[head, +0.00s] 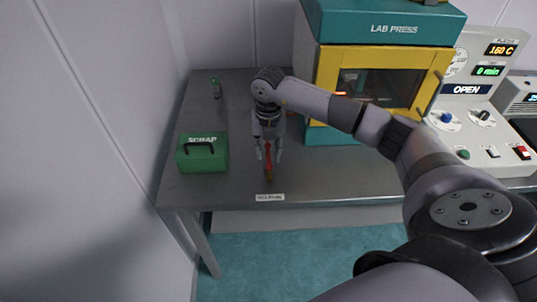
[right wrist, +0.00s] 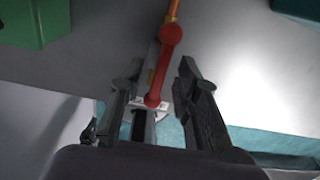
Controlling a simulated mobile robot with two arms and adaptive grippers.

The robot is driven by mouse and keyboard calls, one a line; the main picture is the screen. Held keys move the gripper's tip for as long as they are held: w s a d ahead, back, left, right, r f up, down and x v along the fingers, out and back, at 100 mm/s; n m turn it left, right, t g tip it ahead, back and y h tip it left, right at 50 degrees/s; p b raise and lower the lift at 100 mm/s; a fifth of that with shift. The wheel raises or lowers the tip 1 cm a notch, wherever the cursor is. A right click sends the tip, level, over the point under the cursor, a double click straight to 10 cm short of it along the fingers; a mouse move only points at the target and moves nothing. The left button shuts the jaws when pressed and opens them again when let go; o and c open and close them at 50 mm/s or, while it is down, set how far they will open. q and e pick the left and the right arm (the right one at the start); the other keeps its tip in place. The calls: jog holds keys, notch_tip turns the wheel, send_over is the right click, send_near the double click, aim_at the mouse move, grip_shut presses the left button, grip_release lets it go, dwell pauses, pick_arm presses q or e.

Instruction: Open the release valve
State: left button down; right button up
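The release valve shows as a red lever (head: 267,155) with a brass or orange part, near the front edge of the grey table. In the right wrist view the red lever (right wrist: 160,72) runs from a round red hub down to a small red knob. My right gripper (head: 266,155) points down over it. In the right wrist view the two dark fingers (right wrist: 158,98) are apart, with the lower part of the lever between them. Gaps show on both sides, so the gripper looks open and not closed on it. My left gripper is not in view.
A green scrap box (head: 203,158) stands left of the valve. The teal and yellow lab press (head: 385,30) is behind on the right, beside a control panel (head: 465,90) reading OPEN. A small white label (head: 269,197) is on the table's front edge.

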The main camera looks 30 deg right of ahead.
aim_at(269, 154)
notch_tip(269, 154, up, 10)
dwell(0.3)
dwell(0.3)
